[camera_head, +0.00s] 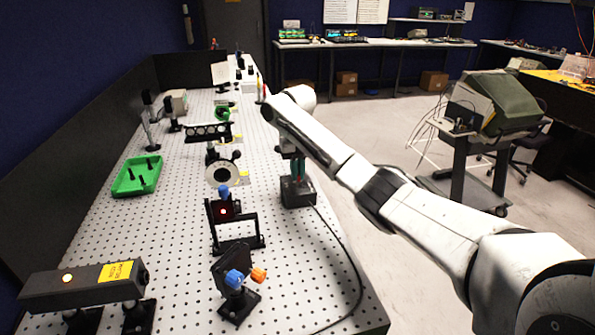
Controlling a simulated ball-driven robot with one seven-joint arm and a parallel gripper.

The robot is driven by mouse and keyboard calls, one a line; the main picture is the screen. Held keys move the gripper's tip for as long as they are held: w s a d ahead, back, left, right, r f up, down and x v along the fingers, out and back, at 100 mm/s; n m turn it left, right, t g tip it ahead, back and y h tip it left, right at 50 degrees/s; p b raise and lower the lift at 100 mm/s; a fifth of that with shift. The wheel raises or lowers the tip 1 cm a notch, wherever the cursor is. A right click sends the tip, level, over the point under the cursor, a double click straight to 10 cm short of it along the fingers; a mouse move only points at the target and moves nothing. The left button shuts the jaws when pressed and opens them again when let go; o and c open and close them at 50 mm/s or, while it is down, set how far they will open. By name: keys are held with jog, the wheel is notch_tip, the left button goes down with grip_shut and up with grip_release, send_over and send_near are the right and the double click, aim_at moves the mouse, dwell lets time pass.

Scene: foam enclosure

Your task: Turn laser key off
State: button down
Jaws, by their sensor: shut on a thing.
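A small black box (299,193) with a cable stands near the right edge of the perforated optical table and looks like the laser's key box. My gripper (298,172) points down onto the top of this box. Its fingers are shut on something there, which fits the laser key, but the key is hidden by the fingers. The black laser housing (85,284) lies at the front left, with a yellow label and a lit orange-red spot on its side. A red spot also shows on a black-framed optic (232,222) in the middle.
A green tray (137,188) with black posts sits at the left. A round mount (222,174) and a blue-and-orange-knobbed mount (237,283) stand left of the box. The box's cable (350,262) runs along the table's right side. Floor lies beyond that edge.

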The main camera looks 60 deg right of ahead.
jog(key=shift+r, duration=0.1)
jog(key=n+p, duration=0.3)
jog(key=shift+n, duration=0.4)
jog(key=n+p, duration=0.2)
jog(key=n, duration=0.3)
jog(key=n+p, duration=0.1)
jog(key=n, duration=0.4)
jog(key=shift+p, duration=0.4)
jog(key=shift+n+p, duration=0.35)
jog(key=shift+n, duration=1.65)
jog(key=shift+w, duration=0.1)
jog(key=c, duration=1.2)
grip_release()
notch_tip(320, 180, up, 11)
jog(key=shift+f, duration=0.2)
